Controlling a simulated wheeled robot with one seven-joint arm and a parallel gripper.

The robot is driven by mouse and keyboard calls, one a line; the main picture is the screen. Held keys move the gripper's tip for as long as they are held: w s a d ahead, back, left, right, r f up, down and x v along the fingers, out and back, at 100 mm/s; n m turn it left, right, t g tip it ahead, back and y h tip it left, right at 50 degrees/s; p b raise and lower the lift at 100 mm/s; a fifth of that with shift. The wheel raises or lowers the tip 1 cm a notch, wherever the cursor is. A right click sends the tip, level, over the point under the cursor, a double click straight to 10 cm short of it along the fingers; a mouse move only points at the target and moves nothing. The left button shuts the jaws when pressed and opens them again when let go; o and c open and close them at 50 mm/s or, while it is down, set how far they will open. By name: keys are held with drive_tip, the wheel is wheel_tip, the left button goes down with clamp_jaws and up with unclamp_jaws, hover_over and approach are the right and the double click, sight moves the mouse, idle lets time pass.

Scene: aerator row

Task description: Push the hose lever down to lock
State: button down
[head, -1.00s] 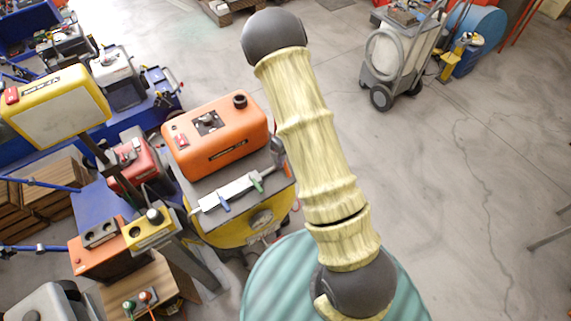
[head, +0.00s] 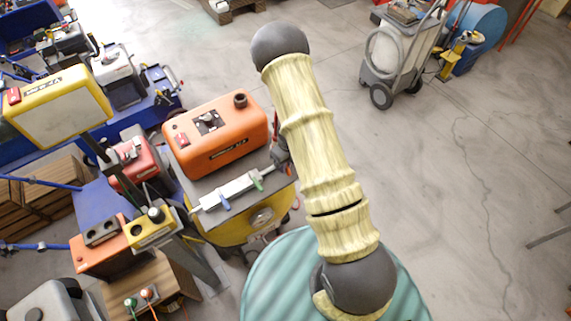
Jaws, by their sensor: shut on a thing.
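An orange tank unit (head: 216,133) sits on the yellow machine (head: 226,232). My gripper (head: 281,158) shows only as a small dark part at the bar's right end, at the edge of my arm. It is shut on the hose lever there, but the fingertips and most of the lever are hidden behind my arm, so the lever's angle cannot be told. A bit of red shows just above the dark part.
A yellow-framed panel (head: 57,107) on a post and an orange box (head: 100,247) stand at the left. A teal round surface (head: 270,285) lies under my arm. A grey cart (head: 394,62) stands at the back right.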

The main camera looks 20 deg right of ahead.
drive_tip(key=shift+w+f+b, duration=0.1)
drive_tip(key=shift+f+b, duration=0.05)
drive_tip(key=shift+b, duration=0.4)
drive_tip(key=shift+f+t+b, duration=0.15)
drive_tip(key=shift+t+b, duration=0.15)
drive_tip(key=shift+b, duration=0.6)
drive_tip(key=shift+w+a+b, duration=0.1)
drive_tip(key=shift+b, duration=0.4)
drive_tip(key=t+b, duration=0.1)
drive_tip(key=b, duration=0.2)
drive_tip(key=shift+w+f+y+b, duration=0.1)
drive_tip(key=shift+w+y+b, duration=0.05)
drive_tip(key=shift+y+b, duration=0.2)
drive_tip(key=shift+t+b, duration=0.4)
drive_tip(key=shift+b, duration=0.35)
drive_tip(key=shift+w+r, duration=0.1)
drive_tip(key=shift+r, duration=0.1)
drive_tip(key=c, duration=1.5)
unclamp_jaws()
drive_tip(key=shift+o, duration=0.2)
